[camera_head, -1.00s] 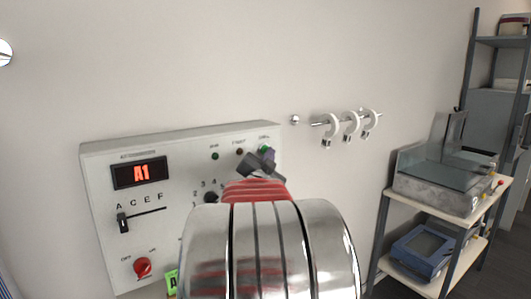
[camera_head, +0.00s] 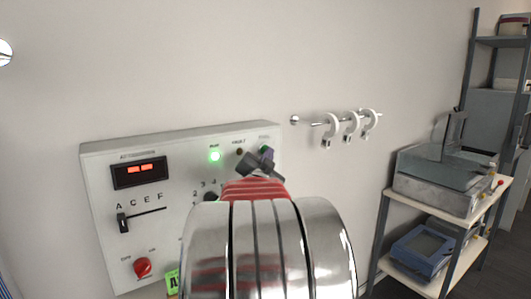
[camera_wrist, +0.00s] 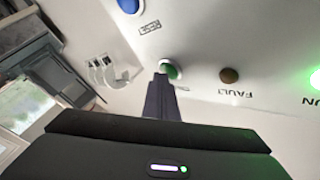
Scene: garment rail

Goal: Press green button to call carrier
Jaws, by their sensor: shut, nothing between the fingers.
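The white control panel (camera_head: 135,205) hangs on the wall at left. Its green button (camera_wrist: 172,70) shows in the wrist view, partly covered by the tip of my gripper (camera_wrist: 161,82). My gripper also shows in the head view (camera_head: 262,162), over the panel's upper right, where it hides most of the button. It is shut and empty. Its tip is at the button; I cannot tell whether they touch. The green RUN lamp (camera_head: 214,156) is lit. The display (camera_head: 140,172) shows two red bars.
A brown FAULT lamp (camera_wrist: 229,75) and a blue button (camera_wrist: 129,5) sit on either side of the green button. A short wall rail holds white hooks (camera_head: 351,124) right of the panel. A shelf cart (camera_head: 392,195) stands at right.

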